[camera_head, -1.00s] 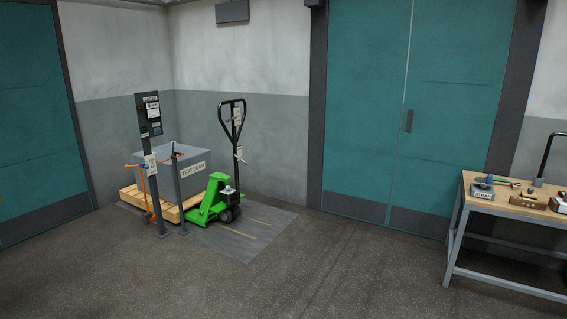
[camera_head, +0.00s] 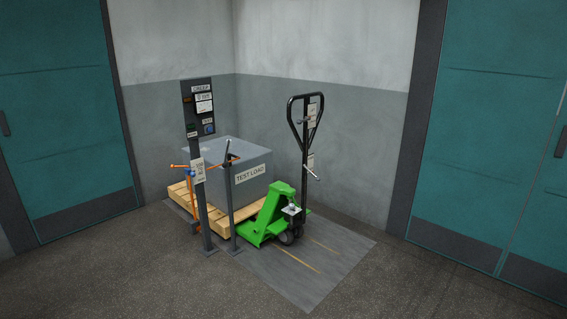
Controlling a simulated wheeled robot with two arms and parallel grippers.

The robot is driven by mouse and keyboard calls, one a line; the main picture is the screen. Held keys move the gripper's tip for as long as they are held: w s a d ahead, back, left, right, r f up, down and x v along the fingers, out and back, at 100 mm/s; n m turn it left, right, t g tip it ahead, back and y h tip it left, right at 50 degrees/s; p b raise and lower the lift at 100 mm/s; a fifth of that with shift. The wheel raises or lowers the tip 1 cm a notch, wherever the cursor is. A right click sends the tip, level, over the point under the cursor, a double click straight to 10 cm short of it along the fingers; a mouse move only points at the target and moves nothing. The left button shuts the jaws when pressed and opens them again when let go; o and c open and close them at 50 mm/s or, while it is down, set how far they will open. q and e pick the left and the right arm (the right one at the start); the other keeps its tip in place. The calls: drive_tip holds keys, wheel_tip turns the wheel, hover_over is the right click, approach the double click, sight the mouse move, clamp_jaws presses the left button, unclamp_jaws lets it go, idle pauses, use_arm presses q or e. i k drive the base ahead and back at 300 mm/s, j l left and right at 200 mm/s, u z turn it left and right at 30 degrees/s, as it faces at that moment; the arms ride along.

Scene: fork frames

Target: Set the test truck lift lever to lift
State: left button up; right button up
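A green pallet truck (camera_head: 272,217) stands in the corner with its forks toward a wooden pallet (camera_head: 246,213). Its black loop handle (camera_head: 305,125) stands upright. A small light-coloured lever (camera_head: 303,121) shows at the handle's loop, and a silver bar (camera_head: 311,173) sticks out lower on the shaft; I cannot tell which setting the lever is in. A grey block labelled TEST LOAD (camera_head: 250,172) sits on the pallet. Neither of my grippers is in view.
A dark post with a sign panel (camera_head: 198,120) and a shorter post (camera_head: 230,200) stand in front of the load. An orange tool or stand (camera_head: 191,185) is beside them. A grey floor mat (camera_head: 320,259) lies under the truck. Teal doors flank the corner; the foreground floor is clear.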

sight(299, 122)
drive_tip(key=i+z, duration=0.1)
drive_tip(key=i, duration=0.55)
drive_tip(key=i+j+z, duration=0.15)
drive_tip(key=i, duration=0.5)
drive_tip(key=i+j+z, duration=0.1)
drive_tip(key=i, duration=0.55)
drive_tip(key=j, duration=0.1)
